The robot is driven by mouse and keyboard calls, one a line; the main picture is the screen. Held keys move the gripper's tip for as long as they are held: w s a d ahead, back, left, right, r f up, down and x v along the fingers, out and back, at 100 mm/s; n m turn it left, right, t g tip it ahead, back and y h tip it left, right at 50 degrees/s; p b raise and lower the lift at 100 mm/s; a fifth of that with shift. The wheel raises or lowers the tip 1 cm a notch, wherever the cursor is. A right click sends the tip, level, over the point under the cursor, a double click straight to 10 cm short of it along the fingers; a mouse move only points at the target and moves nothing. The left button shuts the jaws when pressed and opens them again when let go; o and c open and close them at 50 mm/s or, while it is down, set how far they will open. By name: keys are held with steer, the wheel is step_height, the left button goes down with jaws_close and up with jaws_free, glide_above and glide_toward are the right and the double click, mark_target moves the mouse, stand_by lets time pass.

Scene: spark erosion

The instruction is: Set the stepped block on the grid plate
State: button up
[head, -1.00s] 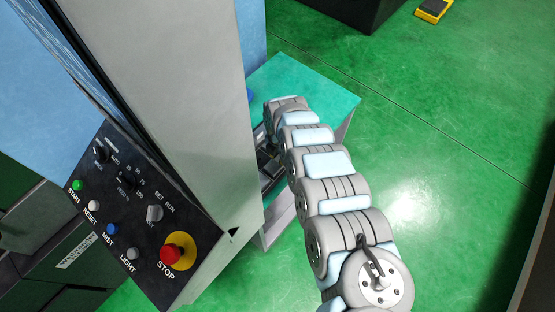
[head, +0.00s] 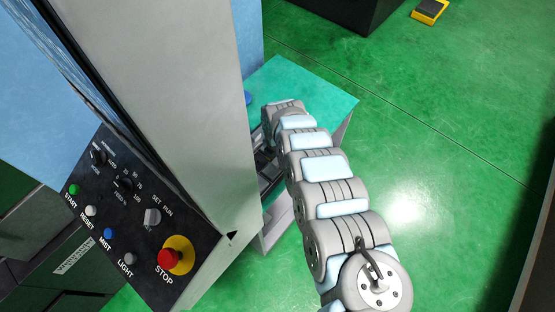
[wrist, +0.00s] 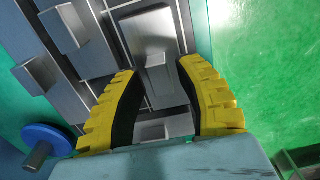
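In the wrist view a grey metal block (wrist: 152,36) with a raised, narrower part lies ahead of my gripper, which appears to be the stepped block. My gripper (wrist: 158,69) has two yellow fingers with black inner pads. The fingers are apart, with their tips on either side of the block's near end; I cannot tell whether they touch it. The block rests on a dark surface (wrist: 92,88) divided by light lines; I cannot tell whether this is the grid plate. In the head view my arm hides the gripper and most of the blocks.
Other grey metal blocks lie to the left (wrist: 64,33) and between the fingers' lower parts (wrist: 154,130). A blue round knob (wrist: 50,140) is at lower left. In the head view a teal-topped table (head: 305,90) stands beside the control panel (head: 140,215). Green floor is open at right.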

mark_target(277, 161)
step_height(277, 161, up, 12)
stand_by(0.6)
stand_by(0.5)
